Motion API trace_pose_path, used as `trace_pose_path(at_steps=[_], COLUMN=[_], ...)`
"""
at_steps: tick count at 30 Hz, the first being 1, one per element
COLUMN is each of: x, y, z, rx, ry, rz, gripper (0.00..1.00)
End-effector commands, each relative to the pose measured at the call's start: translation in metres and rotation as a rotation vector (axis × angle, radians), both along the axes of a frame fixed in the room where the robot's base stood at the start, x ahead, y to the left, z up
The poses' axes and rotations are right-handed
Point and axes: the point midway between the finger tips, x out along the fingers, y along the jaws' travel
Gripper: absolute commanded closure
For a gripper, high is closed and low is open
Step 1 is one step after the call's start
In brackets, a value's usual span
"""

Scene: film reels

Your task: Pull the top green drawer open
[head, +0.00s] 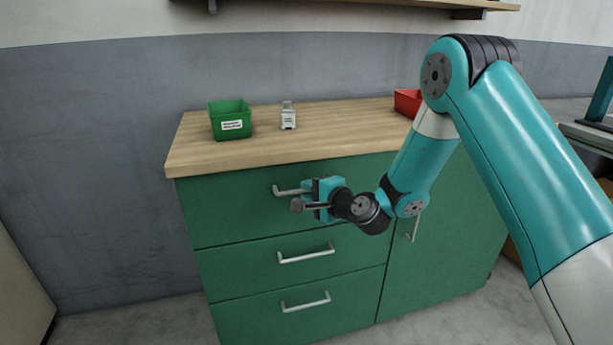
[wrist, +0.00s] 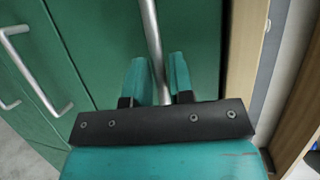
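The top green drawer (head: 226,204) is the upper left front of the green cabinet and looks flush with it. Its silver bar handle (head: 287,191) is partly hidden behind my gripper (head: 316,198) in the head view. In the wrist view the same handle (wrist: 150,30) runs between the two teal fingers of my gripper (wrist: 159,72). The exact contact at the fingertips is hard to see.
Two lower drawers with handles (head: 306,254) (head: 306,302) are below, and a cabinet door (head: 450,240) is to the right. On the wooden top (head: 330,135) stand a green bin (head: 229,116), a small grey object (head: 288,117) and a red bin (head: 407,101).

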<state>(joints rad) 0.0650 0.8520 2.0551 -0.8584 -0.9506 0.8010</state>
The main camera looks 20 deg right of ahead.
Motion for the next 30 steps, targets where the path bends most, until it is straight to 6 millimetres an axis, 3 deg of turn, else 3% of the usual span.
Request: trace_pose_path(at_steps=[6, 14, 17, 30], x=[0.0123, 0.0131, 0.013, 0.0126], y=[0.0059, 0.0058, 0.0058, 0.0046], z=[-0.0019, -0.0033, -0.0032, -0.0034], rx=[0.0, 0.001, 0.0, 0.001], ry=[0.0, 0.0, 0.0, 0.001], rz=[0.001, 0.0, 0.0, 0.0], gripper=[0.78, 0.78, 1.0, 1.0])
